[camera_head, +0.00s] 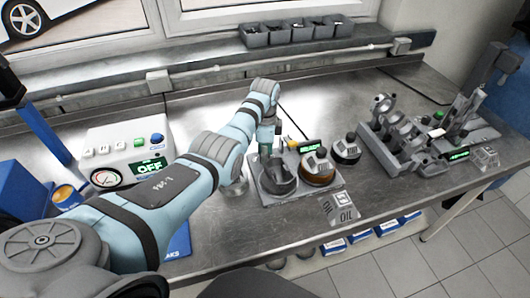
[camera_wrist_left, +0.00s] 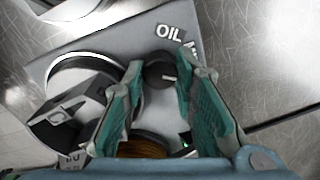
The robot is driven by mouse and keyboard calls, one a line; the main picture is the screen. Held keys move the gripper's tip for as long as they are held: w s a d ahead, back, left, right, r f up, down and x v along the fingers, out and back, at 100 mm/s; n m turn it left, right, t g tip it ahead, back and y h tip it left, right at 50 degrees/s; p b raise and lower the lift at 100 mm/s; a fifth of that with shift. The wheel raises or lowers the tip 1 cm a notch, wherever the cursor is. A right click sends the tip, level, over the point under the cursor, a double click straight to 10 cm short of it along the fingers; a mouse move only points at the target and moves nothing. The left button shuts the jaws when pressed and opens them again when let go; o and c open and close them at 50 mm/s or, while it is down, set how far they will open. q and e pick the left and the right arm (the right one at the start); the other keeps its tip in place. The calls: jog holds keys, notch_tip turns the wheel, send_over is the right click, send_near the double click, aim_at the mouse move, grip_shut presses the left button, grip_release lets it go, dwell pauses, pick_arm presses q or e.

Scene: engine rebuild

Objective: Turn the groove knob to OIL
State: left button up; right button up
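The groove knob (camera_wrist_left: 160,70) is a small dark round knob with a light pointer mark, on a grey plate (camera_head: 272,201). In the left wrist view, the label OIL (camera_wrist_left: 169,33) is printed just beyond it, with a second label starting to its right, partly hidden by a finger. My left gripper (camera_wrist_left: 168,75) is open, its two teal-padded fingers on either side of the knob. I cannot tell whether they touch it. In the head view my left gripper (camera_head: 266,137) reaches down at the plate's back left, and hides part of it. My right gripper is not in view.
Round dark containers, one with a brown-orange body (camera_head: 318,168), stand on the plate near a green-lit display (camera_head: 309,146). An engine-part fixture (camera_head: 405,130) stands to the right. A white box with OFF display (camera_head: 128,148) is left. Bare metal bench lies behind the plate.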

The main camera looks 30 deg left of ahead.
pick_arm(q)
grip_shut()
jog(key=shift+n, duration=0.4)
jog(key=n+p, duration=0.1)
jog(key=n, duration=0.1)
jog(key=shift+r+n, duration=0.1)
jog(key=shift+n, duration=0.2)
jog(key=n+p, duration=0.1)
jog(key=n, duration=0.2)
jog(key=n+p, duration=0.1)
jog(key=n, duration=0.9)
jog(key=shift+n, duration=0.4)
